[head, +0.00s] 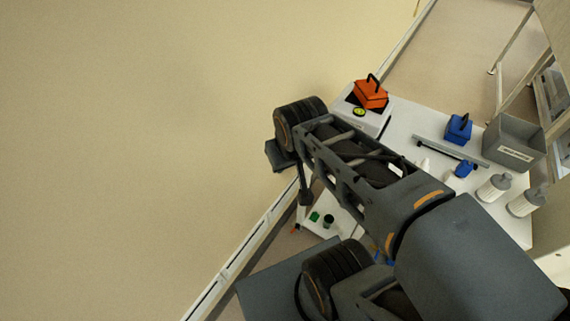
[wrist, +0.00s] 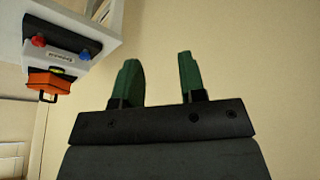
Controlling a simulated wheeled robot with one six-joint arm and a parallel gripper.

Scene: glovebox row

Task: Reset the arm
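My arm stretches across the head view from the lower right up to the middle, above a white table (head: 405,120). My gripper (wrist: 162,75) shows in the wrist view with two green fingers standing apart. Nothing is between them, and only the plain beige wall is behind. In the head view the gripper's fingers cannot be made out clearly; the arm hides part of the table.
An orange box with a black handle (head: 370,94) sits at the table's far end; it also shows in the wrist view (wrist: 47,82). A beige wall (head: 130,130) fills the left.

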